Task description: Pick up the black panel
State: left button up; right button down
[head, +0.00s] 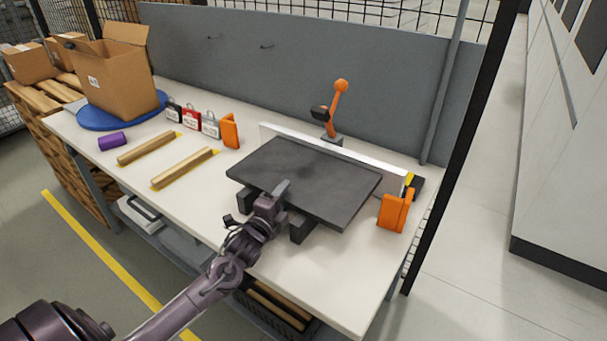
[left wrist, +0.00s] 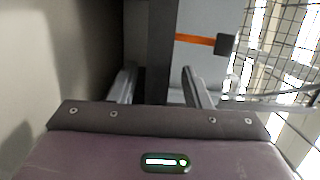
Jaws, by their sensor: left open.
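The black panel (head: 305,178) lies flat on dark support blocks (head: 300,228) on the white workbench, its near edge overhanging them. My left gripper (head: 274,197) is at the middle of the panel's near edge, with one finger showing over the top face. In the left wrist view the jaws (left wrist: 160,86) are open, and the panel's dark edge (left wrist: 162,45) stands between the two fingers, with a gap visible on the right side. The lower finger is hidden in the head view. My right gripper is not in view.
A white strip (head: 285,137) stands behind the panel. An orange clamp-like piece (head: 394,212) is at its right, another (head: 229,131) at its left. An orange arm-shaped device (head: 337,105) stands behind. Wooden bars (head: 183,168) lie left, and a cardboard box (head: 115,75) is farther left.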

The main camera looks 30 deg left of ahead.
aim_at(289, 190)
pick_arm(q)
jog(key=w, duration=0.3)
jog(key=shift+w+a+f, duration=0.15)
jog(key=shift+w, duration=0.15)
grip_shut()
dwell(1.1)
jog(key=shift+r, duration=0.3)
